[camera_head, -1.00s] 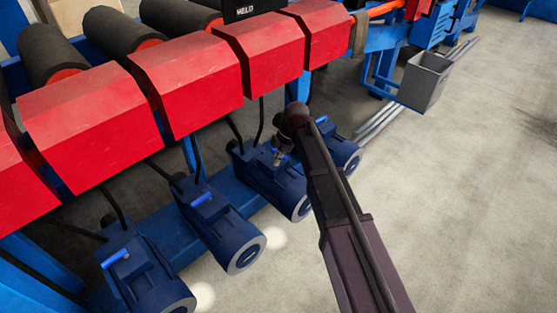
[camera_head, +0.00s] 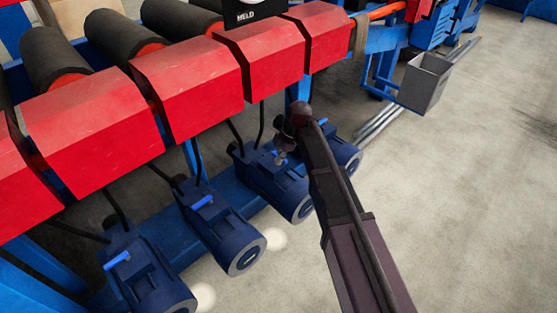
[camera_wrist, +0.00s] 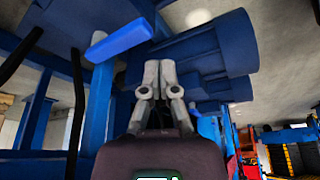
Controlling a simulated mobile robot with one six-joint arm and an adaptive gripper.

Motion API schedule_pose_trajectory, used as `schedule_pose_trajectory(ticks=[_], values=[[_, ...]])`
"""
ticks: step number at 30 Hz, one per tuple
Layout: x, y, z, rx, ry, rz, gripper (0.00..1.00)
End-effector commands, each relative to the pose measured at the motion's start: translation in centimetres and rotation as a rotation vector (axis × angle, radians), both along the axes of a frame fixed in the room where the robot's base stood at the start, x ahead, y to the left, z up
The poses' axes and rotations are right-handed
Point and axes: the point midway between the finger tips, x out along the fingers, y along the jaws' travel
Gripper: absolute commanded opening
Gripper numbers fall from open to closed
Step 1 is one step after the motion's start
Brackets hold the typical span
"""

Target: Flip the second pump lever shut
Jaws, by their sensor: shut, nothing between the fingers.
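Blue pumps stand in a row along the machine's base. My gripper (camera_head: 284,153) is at the top of the second pump from the right (camera_head: 272,185), which my arm partly covers. In the wrist view, my two grey fingers (camera_wrist: 159,70) are together and empty in front of a dark blue pump body (camera_wrist: 215,55). A bright blue lever (camera_wrist: 119,38) shows up and left of the fingertips, apart from them. The second pump from the left (camera_head: 222,232) has its lever (camera_head: 203,201) in plain view. Whether the fingers touch the pump is unclear.
The leftmost pump (camera_head: 150,280) and the rightmost pump (camera_head: 345,155) flank these. Red covers (camera_head: 185,90) overhang the row, with black hoses (camera_head: 237,131) running down to the pumps. A grey bin (camera_head: 424,82) hangs at the right.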

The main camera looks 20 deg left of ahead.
Motion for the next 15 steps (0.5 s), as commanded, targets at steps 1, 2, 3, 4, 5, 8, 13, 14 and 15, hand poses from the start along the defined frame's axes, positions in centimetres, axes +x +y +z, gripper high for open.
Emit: schedule_pose_trajectory(ticks=[1, 2, 3, 4, 5, 8, 13, 14, 15], values=[[0.1, 0.0, 0.8, 0.000, 0.000, 0.001, 0.00], [0.1, 0.0, 1.1, 0.000, 0.000, 0.001, 0.00], [0.2, -0.1, 1.4, 0.000, 0.000, 0.001, 0.00], [0.2, -0.1, 1.7, 0.000, 0.000, 0.001, 0.00], [0.3, -0.2, 1.9, 0.000, 0.000, 0.001, 0.00], [0.5, -0.3, 2.8, 0.000, 0.000, 0.001, 0.00], [0.8, -0.5, 4.2, 0.000, 0.000, 0.000, 0.00], [0.8, -0.5, 4.5, 0.000, 0.000, 0.000, 0.00], [0.9, -0.6, 4.8, 0.000, 0.000, 0.000, 0.00]])
